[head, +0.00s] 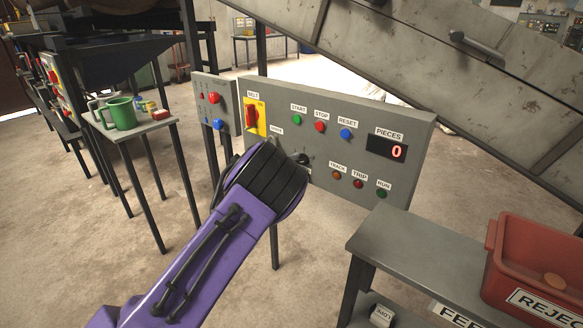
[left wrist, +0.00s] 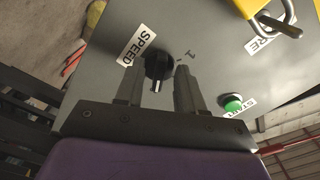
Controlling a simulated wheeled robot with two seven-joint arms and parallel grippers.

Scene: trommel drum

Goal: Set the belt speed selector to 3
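The belt speed selector is a black round knob (left wrist: 158,64) on the grey panel, beside a SPEED label (left wrist: 137,47) in the left wrist view. A printed 1 shows to its right; I cannot tell which number it is set to. My left gripper (left wrist: 158,88) is open, with one dark finger on either side of the knob; I cannot tell whether they touch it. In the head view my left gripper (head: 265,180) reaches up to the control panel (head: 405,120) and covers much of the selector area. My right gripper is not in view.
Near the selector are a green START button (head: 297,119), a red STOP button (head: 320,127) and a red BELT switch (head: 251,118) on yellow. The display (head: 387,148) reads 0. A grey table (head: 400,245) with a red bin (head: 535,250) stands right. A green mug (head: 120,113) stands left.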

